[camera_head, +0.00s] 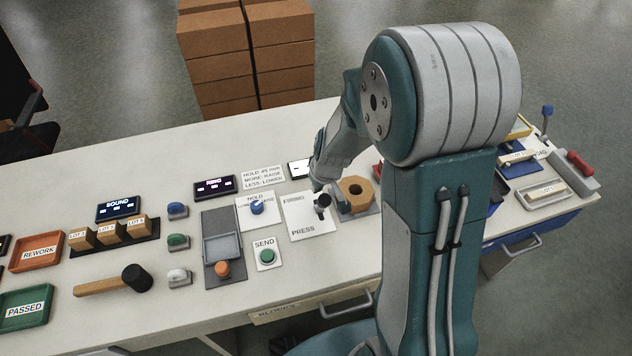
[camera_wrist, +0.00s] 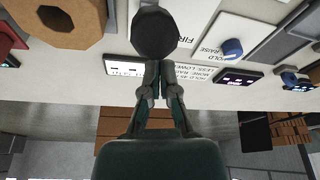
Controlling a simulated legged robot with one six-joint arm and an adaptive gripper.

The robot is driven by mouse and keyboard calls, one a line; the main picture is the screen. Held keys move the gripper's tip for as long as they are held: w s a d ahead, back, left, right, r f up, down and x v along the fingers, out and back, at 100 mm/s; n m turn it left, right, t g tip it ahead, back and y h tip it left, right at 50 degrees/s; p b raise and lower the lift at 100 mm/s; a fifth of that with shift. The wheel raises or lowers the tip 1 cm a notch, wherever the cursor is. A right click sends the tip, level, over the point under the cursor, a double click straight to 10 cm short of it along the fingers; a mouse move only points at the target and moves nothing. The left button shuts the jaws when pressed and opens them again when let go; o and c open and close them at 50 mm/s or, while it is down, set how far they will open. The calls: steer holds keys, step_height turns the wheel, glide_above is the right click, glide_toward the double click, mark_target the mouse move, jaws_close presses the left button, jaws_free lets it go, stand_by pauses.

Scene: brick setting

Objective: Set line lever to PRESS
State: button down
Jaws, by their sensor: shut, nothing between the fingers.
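The line lever has a black ball knob (camera_head: 322,200) over a white plate (camera_head: 300,218) lettered FIRING at its far side and PRESS at its near side. The knob stands between the two words, toward the plate's right; its exact setting is hard to tell. My gripper (camera_head: 317,187) is shut and empty, just beyond the knob on its far side. In the wrist view the dark knob (camera_wrist: 155,34) is large, directly ahead of my fingertips (camera_wrist: 160,68). Whether they touch is unclear. The lever's stem is mostly hidden.
A tan ring block (camera_head: 355,193) sits right of the plate. To the left are the HOLD knob (camera_head: 257,207), green SEND button (camera_head: 267,256) and orange knob (camera_head: 222,268). A small display (camera_head: 299,169) lies behind the plate. Bare tabletop (camera_head: 330,262) lies in front of it.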

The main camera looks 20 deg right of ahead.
steer(key=shift+s+f, duration=0.2)
steer(key=shift+s, duration=0.55)
steer(key=shift+s+f, duration=0.1)
steer(key=shift+s, duration=0.05)
